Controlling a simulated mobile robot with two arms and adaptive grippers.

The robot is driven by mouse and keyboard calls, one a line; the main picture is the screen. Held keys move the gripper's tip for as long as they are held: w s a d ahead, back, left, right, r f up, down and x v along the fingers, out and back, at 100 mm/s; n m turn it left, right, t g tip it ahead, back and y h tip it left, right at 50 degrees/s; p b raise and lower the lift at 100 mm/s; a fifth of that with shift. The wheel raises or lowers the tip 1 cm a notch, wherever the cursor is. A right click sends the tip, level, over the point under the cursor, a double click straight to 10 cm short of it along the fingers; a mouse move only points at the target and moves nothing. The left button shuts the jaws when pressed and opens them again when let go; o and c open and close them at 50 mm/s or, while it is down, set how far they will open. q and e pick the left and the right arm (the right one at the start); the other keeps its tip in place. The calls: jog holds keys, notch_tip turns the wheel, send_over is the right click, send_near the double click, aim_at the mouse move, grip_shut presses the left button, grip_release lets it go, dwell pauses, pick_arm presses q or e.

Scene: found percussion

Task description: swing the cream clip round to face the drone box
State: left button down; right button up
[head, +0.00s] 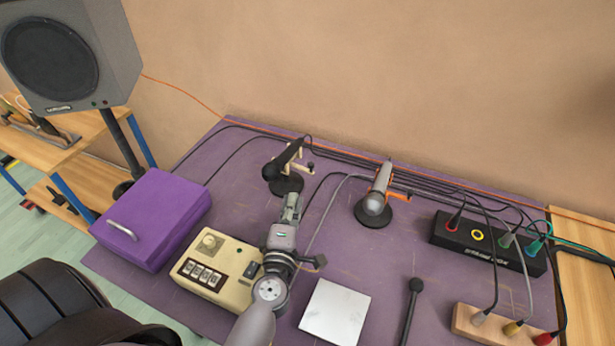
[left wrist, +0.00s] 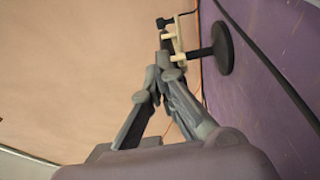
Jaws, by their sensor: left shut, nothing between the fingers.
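The cream clip (head: 301,160) stands on a black round base (head: 287,185) toward the back of the purple table, beside a black microphone (head: 280,162) that slants down to the left. In the left wrist view the cream clip (left wrist: 178,42) is just past my fingertips, and whether they touch it is unclear. My left gripper (head: 291,198) is shut and empty, in front of the stand; it also shows in the left wrist view (left wrist: 163,60). A cream box (head: 217,268) with a dial and lettered tiles, possibly the drone box, sits at front left. My right gripper is out of view.
A purple case (head: 152,218) is at left. A second microphone (head: 375,200) stands on a round base to the right. A white square plate (head: 335,311) lies in front. A black box with cables (head: 480,240) and a wooden block (head: 490,325) are at right.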

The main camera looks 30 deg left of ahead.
pick_arm(q)
send_near(302, 170)
jog(key=w+a+r, duration=0.2)
jog(key=w+r, duration=0.1)
jog(key=w, duration=0.2)
jog(key=shift+w+p, duration=0.2)
jog(key=shift+p, duration=0.1)
jog(key=shift+r, duration=0.2)
jog(key=shift+w+d, duration=0.25)
jog(key=shift+w, duration=0.2)
jog(key=shift+w+d+p, duration=0.15)
jog(key=shift+w+p, duration=0.2)
jog(key=shift+p, duration=0.1)
jog(key=shift+f, duration=0.1)
